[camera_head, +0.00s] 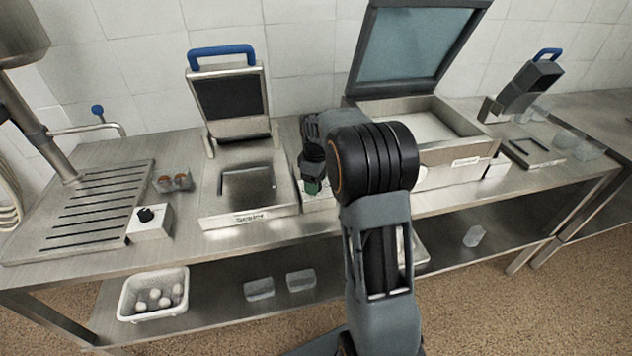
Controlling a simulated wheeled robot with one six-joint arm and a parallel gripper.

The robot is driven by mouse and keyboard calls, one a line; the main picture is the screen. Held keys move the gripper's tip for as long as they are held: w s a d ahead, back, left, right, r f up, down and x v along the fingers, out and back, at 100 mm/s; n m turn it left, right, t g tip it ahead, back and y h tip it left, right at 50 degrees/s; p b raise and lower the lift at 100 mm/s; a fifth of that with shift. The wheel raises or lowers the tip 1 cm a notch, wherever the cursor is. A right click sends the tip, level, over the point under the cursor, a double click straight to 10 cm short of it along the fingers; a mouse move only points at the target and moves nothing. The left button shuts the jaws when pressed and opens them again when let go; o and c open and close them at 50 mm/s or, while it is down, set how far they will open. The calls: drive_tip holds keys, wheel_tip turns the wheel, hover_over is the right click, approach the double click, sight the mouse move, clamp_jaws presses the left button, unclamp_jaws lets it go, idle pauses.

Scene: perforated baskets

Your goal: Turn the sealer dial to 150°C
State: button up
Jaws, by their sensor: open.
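A white box (151,226) with a black dial (146,214) on top stands on the bench at the left, beside a slotted drain area. Its scale marks are too small to read. A metal press with a raised blue-handled lid (229,92) stands right of it. A large chamber machine (418,135) with a raised glass lid is right of centre, partly behind my arm. A smaller blue-handled device (532,86) is at the far right. I cannot tell which is the sealer. My gripper (313,184) is open, low between the press and the chamber machine; its fingertips are small and partly hidden.
A tray of small brown items (173,181) lies between the white box and the press. A tap (99,124) stands at the back left. A white perforated basket (153,293) with several pale round items and clear containers (259,288) sit on the lower shelf.

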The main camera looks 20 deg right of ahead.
drive_tip(key=shift+f, duration=0.25)
drive_tip(key=shift+c, duration=0.2)
drive_tip(key=c, duration=0.9)
